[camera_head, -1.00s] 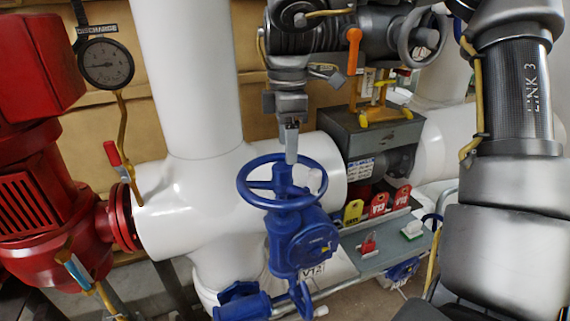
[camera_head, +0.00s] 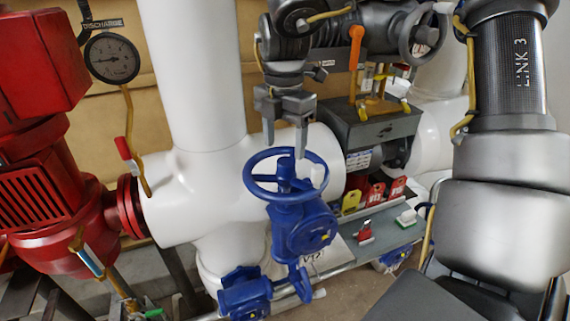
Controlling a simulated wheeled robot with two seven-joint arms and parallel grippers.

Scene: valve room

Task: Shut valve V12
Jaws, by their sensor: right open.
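The blue valve handwheel (camera_head: 249,183) sits on top of a blue gearbox body (camera_head: 303,228) in front of the white pipe. A white tag below the body is partly hidden; its lettering appears to read V12. My right gripper (camera_head: 285,150) points down from above, its two fingers spread and empty. Its fingertips are close above the wheel's far rim, near the hub; I cannot tell whether they touch it. My left gripper is not in view.
A red pump (camera_head: 45,190) stands at left beside a discharge gauge (camera_head: 111,58). A grey shelf (camera_head: 385,230) at right holds red and yellow tags (camera_head: 375,195). A grey box (camera_head: 375,130) with an orange lever stands behind. White pipes (camera_head: 195,70) fill the middle.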

